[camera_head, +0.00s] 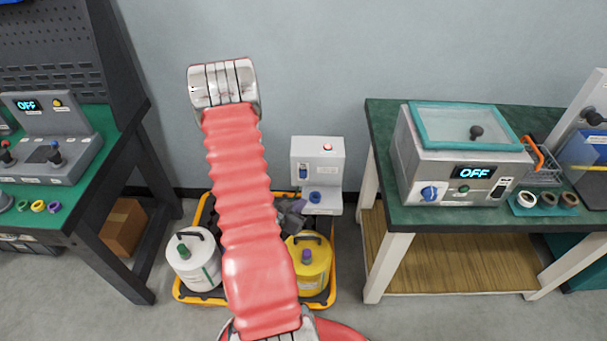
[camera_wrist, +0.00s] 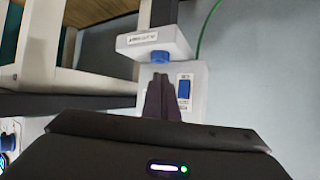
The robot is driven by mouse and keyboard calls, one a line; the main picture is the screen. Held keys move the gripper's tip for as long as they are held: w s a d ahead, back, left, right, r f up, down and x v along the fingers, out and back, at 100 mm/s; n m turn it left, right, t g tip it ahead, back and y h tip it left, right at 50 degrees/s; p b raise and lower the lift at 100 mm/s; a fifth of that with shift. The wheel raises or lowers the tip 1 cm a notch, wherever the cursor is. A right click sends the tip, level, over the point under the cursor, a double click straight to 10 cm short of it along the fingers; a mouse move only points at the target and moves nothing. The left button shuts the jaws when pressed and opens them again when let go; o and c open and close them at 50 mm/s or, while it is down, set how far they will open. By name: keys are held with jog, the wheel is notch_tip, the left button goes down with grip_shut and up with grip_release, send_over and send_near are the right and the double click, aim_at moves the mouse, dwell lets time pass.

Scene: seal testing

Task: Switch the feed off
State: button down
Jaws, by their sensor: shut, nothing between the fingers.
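A white dispensing unit (camera_head: 325,165) stands against the wall between the two tables, with a red light or button (camera_head: 327,147) on its upper front. A blue switch (camera_head: 303,171) is on its left side of the front; it also shows upright in the wrist view (camera_wrist: 184,88), with small labels around it. A blue round part (camera_head: 315,197) sits lower on the unit. My gripper (camera_head: 298,207) is low in front of the unit, partly behind my arm. In the wrist view its dark fingers (camera_wrist: 161,82) are shut and empty, just left of the switch. Contact cannot be told.
A yellow tray (camera_head: 183,292) on the floor holds a white canister (camera_head: 193,262) and a yellow canister (camera_head: 310,265). A green-topped table (camera_head: 385,130) stands right, with a lidded device (camera_head: 460,165) reading OFF. A workbench (camera_head: 90,200) stands left.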

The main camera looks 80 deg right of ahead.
jog(key=shift+d, duration=0.1)
jog(key=w+d+r, duration=0.1)
jog(key=w+d, duration=0.1)
jog(key=d, duration=0.6)
jog(key=shift+d, duration=0.15)
jog(key=shift+d+r, duration=0.1)
jog(key=shift+d, duration=0.1)
dwell(2.1)
jog(key=shift+w+d, duration=0.1)
jog(key=shift+d, duration=0.1)
jog(key=shift+d+r, duration=0.1)
jog(key=shift+d, duration=0.2)
dwell(0.7)
jog(key=shift+a, duration=0.15)
jog(key=shift+a, duration=0.55)
dwell(0.4)
jog(key=shift+s+a+f, duration=0.15)
jog(key=shift+s+a, duration=0.05)
jog(key=shift+a, duration=0.6)
jog(key=shift+s+a+f, duration=0.1)
jog(key=shift+s+a, duration=0.15)
jog(key=shift+a, duration=0.6)
jog(key=shift+s+a+f, duration=0.15)
jog(key=shift+s+a, duration=0.05)
jog(key=shift+a, duration=0.6)
